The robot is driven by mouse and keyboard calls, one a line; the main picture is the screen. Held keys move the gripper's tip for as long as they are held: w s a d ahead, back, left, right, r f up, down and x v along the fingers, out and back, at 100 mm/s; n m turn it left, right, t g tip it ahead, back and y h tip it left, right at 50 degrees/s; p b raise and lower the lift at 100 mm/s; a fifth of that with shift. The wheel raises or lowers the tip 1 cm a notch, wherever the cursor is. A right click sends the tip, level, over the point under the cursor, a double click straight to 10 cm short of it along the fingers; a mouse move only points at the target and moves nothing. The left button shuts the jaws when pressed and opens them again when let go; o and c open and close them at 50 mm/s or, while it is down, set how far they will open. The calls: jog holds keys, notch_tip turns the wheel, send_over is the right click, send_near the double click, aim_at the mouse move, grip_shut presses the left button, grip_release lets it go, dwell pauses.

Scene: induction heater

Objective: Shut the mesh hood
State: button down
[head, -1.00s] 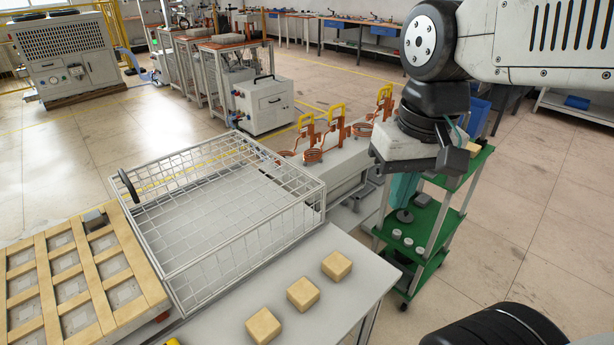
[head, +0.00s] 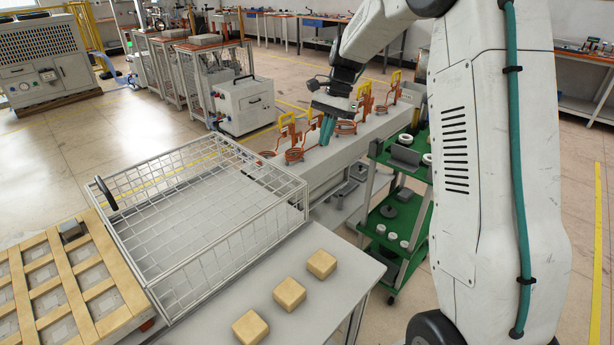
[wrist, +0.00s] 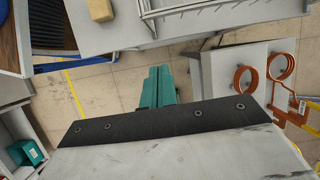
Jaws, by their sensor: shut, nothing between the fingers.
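The mesh hood (head: 255,231) is a light grey wire-mesh frame on the grey table. A black handle (head: 105,193) stands up at its left corner. I cannot tell for sure whether the hood is open or shut. Part of its wire frame shows at the top of the wrist view (wrist: 215,8). My gripper (head: 327,130), with teal fingers, points down by the copper coils, behind and to the right of the hood and apart from it. In the wrist view its fingers (wrist: 157,88) are together and hold nothing.
Copper coils (head: 294,154) with yellow tops stand on a long grey bench behind the hood. Wooden blocks (head: 289,292) lie on the table in front. A wooden grid tray (head: 75,295) is at the left. A green cart (head: 400,215) stands at the right.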

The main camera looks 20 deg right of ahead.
jog(key=s+a+f, duration=0.2)
jog(key=a+f, duration=0.4)
jog(key=f, duration=0.4)
jog(key=shift+s+a, duration=0.15)
jog(key=shift+a, duration=0.2)
jog(key=shift+a, duration=0.1)
